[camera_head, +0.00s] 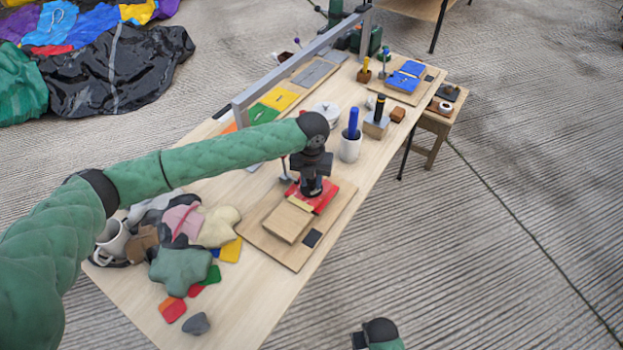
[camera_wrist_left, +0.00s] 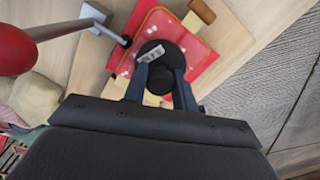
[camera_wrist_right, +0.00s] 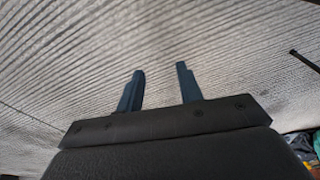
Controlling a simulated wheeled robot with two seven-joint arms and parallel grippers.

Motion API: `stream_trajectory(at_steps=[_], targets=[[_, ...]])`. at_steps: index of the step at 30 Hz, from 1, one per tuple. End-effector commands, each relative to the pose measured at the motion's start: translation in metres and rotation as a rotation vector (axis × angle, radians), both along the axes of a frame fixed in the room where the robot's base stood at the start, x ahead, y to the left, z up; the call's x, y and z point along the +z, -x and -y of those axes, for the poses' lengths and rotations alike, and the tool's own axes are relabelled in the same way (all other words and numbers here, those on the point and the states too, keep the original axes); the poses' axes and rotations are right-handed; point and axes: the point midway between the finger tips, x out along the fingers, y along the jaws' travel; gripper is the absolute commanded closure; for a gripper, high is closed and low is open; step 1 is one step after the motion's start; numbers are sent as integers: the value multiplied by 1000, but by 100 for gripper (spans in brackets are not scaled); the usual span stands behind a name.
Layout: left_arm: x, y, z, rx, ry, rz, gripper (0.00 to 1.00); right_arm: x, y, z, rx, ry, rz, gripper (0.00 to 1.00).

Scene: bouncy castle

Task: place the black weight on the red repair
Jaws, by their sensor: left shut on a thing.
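The red repair (camera_head: 322,200) lies on a wooden board on the table, and it also shows in the left wrist view (camera_wrist_left: 202,62). My left gripper (camera_head: 311,188) is over the red repair, pointing down. In the left wrist view its fingers (camera_wrist_left: 159,82) are shut on the round black weight (camera_wrist_left: 160,56), which has a pale label on top. The weight appears over the red patch; I cannot tell whether it touches it. My right gripper (camera_wrist_right: 159,88) is open and empty above the ribbed floor, away from the table.
The wooden board (camera_head: 271,247) carries a pale wood block (camera_head: 287,221). Fabric scraps (camera_head: 181,268) and a mug crowd the table's left end. A grey metal rail (camera_head: 290,72) runs along the far side.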

Motion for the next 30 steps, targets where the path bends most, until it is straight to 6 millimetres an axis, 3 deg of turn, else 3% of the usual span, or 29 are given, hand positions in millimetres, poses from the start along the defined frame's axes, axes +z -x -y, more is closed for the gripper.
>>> stream_trajectory(at_steps=[4,5,8,22,24,30], targets=[[-1,0,0,0,0,0,100,0,0,0,0,0,0,64],[-2,0,0,0,0,0,71,0,0,0,0,0,0,64],[-2,0,0,0,0,0,51,0,0,0,0,-1,-1,64],[8,-1,0,0,2,2,51,-2,1,-1,1,1,-9,64],[17,-1,1,0,2,3,51,20,-4,-1,1,-3,5,64],[48,-1,1,-1,2,4,51,58,-10,-6,2,-9,8,64]])
